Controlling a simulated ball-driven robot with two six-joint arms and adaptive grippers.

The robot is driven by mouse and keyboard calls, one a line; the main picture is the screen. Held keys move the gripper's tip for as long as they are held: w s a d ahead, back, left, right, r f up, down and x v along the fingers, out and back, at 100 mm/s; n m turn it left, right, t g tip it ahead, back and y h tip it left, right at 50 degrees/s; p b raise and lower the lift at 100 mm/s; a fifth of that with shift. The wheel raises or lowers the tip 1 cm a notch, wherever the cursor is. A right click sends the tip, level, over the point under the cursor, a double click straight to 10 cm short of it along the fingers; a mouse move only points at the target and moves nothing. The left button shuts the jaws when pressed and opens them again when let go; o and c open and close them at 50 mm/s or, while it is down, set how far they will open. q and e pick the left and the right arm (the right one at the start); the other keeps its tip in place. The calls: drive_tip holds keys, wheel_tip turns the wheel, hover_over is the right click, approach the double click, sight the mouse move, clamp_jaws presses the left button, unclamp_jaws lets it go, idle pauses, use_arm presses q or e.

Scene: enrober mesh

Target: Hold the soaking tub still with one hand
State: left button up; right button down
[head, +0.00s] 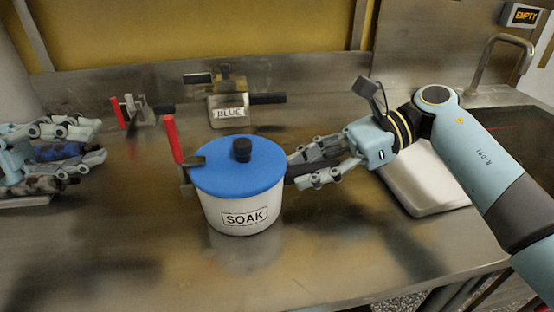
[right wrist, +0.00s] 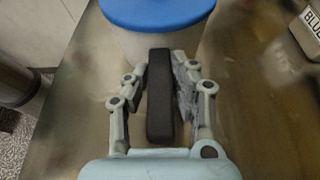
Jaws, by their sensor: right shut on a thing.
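The soaking tub (head: 240,205) is a white round pot labelled SOAK, standing upright on the steel counter. Its blue lid (head: 225,172) with a black knob (head: 241,149) is on. A red lever (head: 172,138) stands up at the lid's left edge. My right gripper (head: 300,167) is at the tub's right side, shut on its black handle (right wrist: 160,95), which shows between the fingers in the right wrist view. My left gripper (head: 102,142) is at the far left, fingers apart, well away from the tub. A blue patterned thing (head: 62,151) shows between or behind its fingers; I cannot tell which.
A metal container labelled BLUE (head: 229,112) with dark handles stands behind the tub. A red-handled clamp (head: 120,112) is at the back left. A pale tray (head: 425,182) lies beneath my right arm, near the sink tap (head: 490,62). The counter in front of the tub is clear.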

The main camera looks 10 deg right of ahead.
use_arm(q)
drive_tip(key=shift+c, duration=1.2)
drive_tip(key=shift+w, duration=0.25)
clamp_jaws()
drive_tip(key=s+d+n+t, duration=0.2)
drive_tip(key=s+d+t, duration=0.3)
drive_tip(key=s, duration=0.3)
drive_tip(key=shift+s+d+f+t+y, duration=0.25)
drive_tip(key=shift+s+t+y, duration=0.05)
drive_tip(key=shift+s+y, duration=0.1)
